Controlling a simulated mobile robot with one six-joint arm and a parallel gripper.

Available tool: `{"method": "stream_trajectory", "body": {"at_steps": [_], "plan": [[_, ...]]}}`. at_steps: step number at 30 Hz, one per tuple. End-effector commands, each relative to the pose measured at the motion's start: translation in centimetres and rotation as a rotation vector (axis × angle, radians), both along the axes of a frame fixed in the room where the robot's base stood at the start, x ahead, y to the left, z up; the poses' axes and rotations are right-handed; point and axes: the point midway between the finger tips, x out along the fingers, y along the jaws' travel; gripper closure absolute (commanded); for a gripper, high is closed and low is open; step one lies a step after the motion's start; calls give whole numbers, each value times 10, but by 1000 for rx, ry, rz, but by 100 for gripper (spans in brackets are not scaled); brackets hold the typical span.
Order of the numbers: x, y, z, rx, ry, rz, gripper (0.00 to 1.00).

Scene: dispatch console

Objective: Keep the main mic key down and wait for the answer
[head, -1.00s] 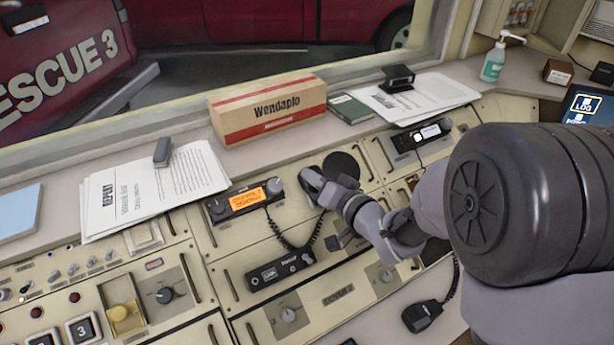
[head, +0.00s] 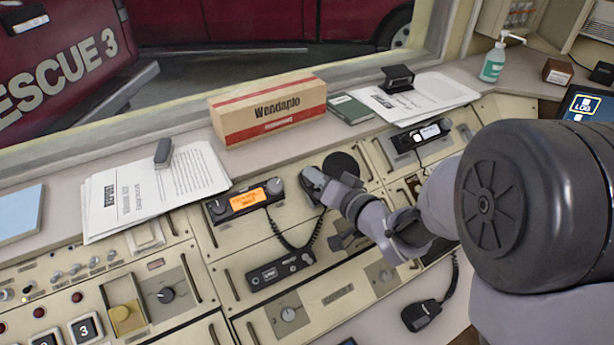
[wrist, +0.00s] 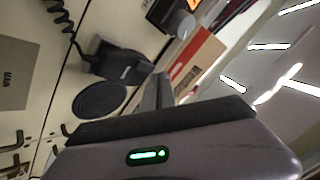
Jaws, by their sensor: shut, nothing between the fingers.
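A black microphone (wrist: 112,65) with a coiled cord lies on the panel in the wrist view, near a round dark disc (wrist: 100,100). A "MAIN" label (wrist: 10,78) is on the panel to its left. My gripper (wrist: 157,78) is shut, and its tip is at the microphone's right end; contact and the key's position cannot be told. In the head view my gripper (head: 314,180) is low over the console, just left of the disc (head: 342,166). There the arm end mostly hides the microphone. The radio (head: 247,199) beside it shows an orange lit display with text too small to read.
A second black unit (head: 280,270) lies below the radio. Another handheld microphone (head: 428,313) is at lower right. A Wendaplo box (head: 268,108), papers (head: 158,187) and a sanitizer bottle (head: 493,62) stand along the ledge. Knobs and keys fill the lower left.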

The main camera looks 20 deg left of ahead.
Motion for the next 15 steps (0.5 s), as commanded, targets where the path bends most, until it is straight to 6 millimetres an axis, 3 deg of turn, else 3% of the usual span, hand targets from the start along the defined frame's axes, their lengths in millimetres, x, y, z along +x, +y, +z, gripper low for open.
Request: {"method": "stream_trajectory", "body": {"at_steps": [15], "plan": [[-16,-19,41,0,-1,0,100]]}}
